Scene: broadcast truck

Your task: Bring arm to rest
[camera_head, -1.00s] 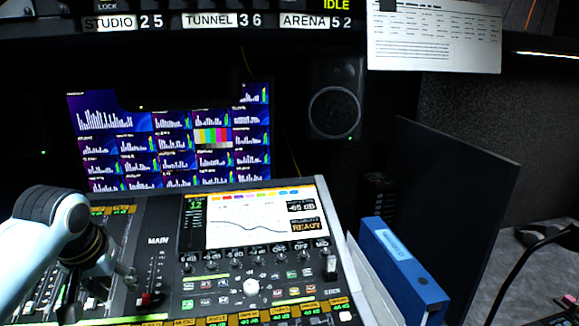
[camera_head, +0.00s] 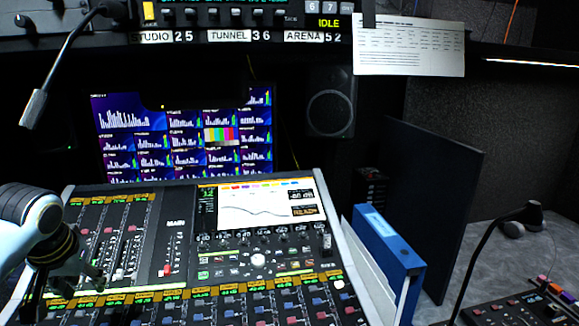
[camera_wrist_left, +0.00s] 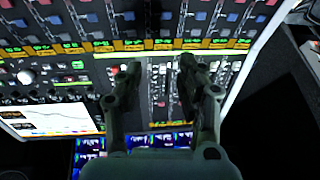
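My left arm enters the head view at the left edge. Its gripper (camera_head: 88,278) hangs over the left part of the mixing console (camera_head: 335,262), left of the red-capped MAIN fader (camera_head: 166,270). In the left wrist view the two fingers of the left gripper (camera_wrist_left: 158,75) stand apart with nothing between them but the console's fader strips below. Whether the fingertips touch the console is hard to tell. My right arm and gripper are not in view.
Behind the console are a monitor wall (camera_head: 185,150) and a speaker (camera_head: 330,110). A blue binder (camera_head: 390,250) stands right of the console. A gooseneck microphone (camera_head: 40,100) hangs at upper left; another gooseneck (camera_head: 480,255) rises at right. Grey desk (camera_head: 520,260) shows at far right.

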